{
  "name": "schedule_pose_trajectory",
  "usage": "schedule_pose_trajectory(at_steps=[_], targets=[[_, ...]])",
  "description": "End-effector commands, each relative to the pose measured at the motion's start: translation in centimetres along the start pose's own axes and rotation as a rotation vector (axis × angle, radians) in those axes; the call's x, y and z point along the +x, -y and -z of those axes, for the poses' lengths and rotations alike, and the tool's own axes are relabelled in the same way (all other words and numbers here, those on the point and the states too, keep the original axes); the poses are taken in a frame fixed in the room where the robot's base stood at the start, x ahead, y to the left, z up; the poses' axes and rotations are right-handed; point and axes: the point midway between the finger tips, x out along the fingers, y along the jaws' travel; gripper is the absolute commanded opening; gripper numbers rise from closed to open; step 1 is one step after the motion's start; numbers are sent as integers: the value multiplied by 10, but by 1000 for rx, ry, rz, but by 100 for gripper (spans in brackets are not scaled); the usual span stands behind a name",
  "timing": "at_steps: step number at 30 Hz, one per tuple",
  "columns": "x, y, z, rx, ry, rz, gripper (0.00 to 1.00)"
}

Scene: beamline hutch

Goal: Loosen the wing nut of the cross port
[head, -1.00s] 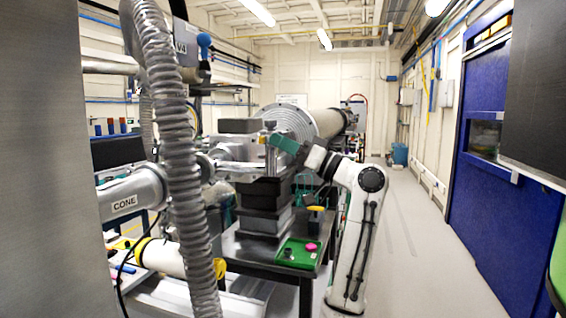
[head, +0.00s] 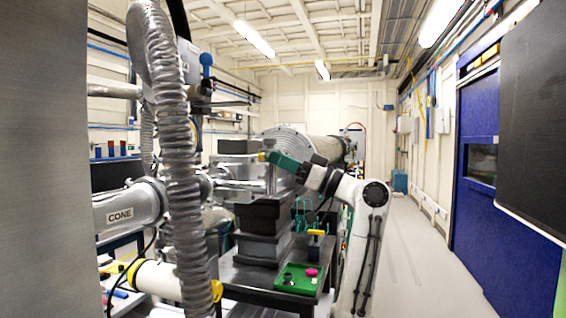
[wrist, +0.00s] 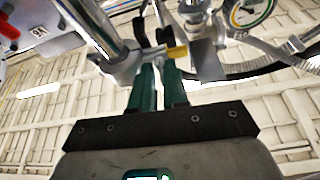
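The metal cross port (head: 232,172) stands in the middle of the head view, on a dark block stack. A yellow wing nut (wrist: 177,52) on a silver stem shows in the wrist view, just beyond my fingertips. It is a small yellow spot in the head view (head: 262,157). My gripper (wrist: 159,66) has two green fingers pointing at the stem, with a narrow gap between them. The yellow part lies in line with the right finger, not clearly between the two. Whether the fingers touch it is not clear. In the head view my gripper (head: 272,158) reaches in from the right.
A ribbed hose (head: 185,200) hangs in front at left, near the part marked CONE (head: 120,215). A green tray (head: 292,288) with small parts lies on the dark table. A dial gauge (wrist: 248,12) is beyond my fingers. The floor (head: 415,265) at right is clear.

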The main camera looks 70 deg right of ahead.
Motion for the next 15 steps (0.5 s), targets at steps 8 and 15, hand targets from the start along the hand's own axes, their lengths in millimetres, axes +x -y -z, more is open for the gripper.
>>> schedule_pose_trajectory(at_steps=[8,15], targets=[[1,0,0,1,0,0,30],[0,-1,1,0,-2,-2,30]])
